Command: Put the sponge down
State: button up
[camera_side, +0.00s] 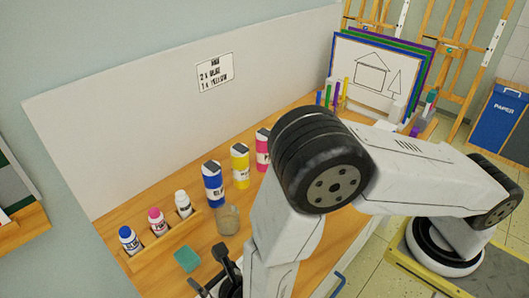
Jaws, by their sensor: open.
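The teal sponge (187,258) lies on the wooden table in front of the small paint bottle rack, near the lower middle of the view. My black gripper (213,277) is at the bottom of the view, just right of and below the sponge. Its fingers are apart and I see nothing between them. The sponge appears clear of the fingers, though the exact gap is hard to judge. My white arm hides part of the table to the right.
A wooden rack (165,241) holds blue, pink and white-capped bottles. Behind my gripper stand a glass jar (228,220), a blue bottle (213,184), a yellow bottle (240,166) and a pink bottle (262,150). A note (215,72) hangs on the back panel.

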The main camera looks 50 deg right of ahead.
jog(key=shift+w+d+r+m, duration=0.2)
jog(key=shift+d+m, duration=0.1)
jog(key=shift+d, duration=0.15)
jog(key=d+r+m+g+h, duration=0.3)
jog(key=d+m+g+h, duration=0.1)
jog(key=d+m, duration=0.4)
jog(key=d+r+m+g+h, duration=0.35)
jog(key=d+m, duration=0.25)
jog(key=d, duration=0.5)
jog(key=s+d+r+m+g+y, duration=0.1)
jog(key=s+d+r+m+y, duration=0.2)
jog(key=m, duration=0.7)
jog(key=s+d+r+m+g+y, duration=0.2)
jog(key=s+d+r+m+y, duration=0.1)
jog(key=m, duration=0.8)
jog(key=shift+s+d+r+y, duration=0.25)
jog(key=shift+d+r+y, duration=0.5)
jog(key=shift+d+r, duration=0.45)
jog(key=shift+d+f+g, duration=0.1)
jog(key=shift+g, duration=0.15)
